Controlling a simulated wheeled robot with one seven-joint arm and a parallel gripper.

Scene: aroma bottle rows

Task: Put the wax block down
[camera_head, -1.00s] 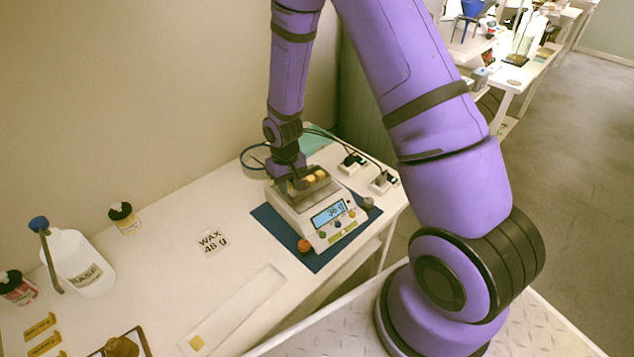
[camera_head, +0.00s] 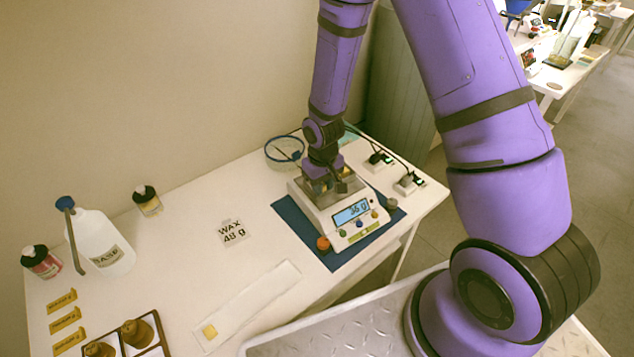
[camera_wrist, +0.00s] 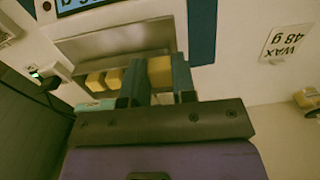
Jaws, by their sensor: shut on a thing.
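My gripper (camera_wrist: 160,80) is shut on a yellow wax block (camera_wrist: 160,70), with one finger on each side of it. It is at the metal pan (camera_wrist: 115,45) of the white scale (camera_head: 350,226). Two other yellow wax blocks (camera_wrist: 104,79) sit on the pan beside the left finger in the wrist view. In the head view my gripper (camera_head: 332,186) covers much of the pan, and the display (camera_head: 351,212) appears to read 36 g. I cannot tell whether the held block touches the pan.
The scale stands on a blue mat (camera_head: 300,228). A card reading "WAX 48 g" (camera_head: 233,233) is to its left. Power sockets (camera_head: 408,184) and cables lie right of the scale. A white jug (camera_head: 100,243) stands far left.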

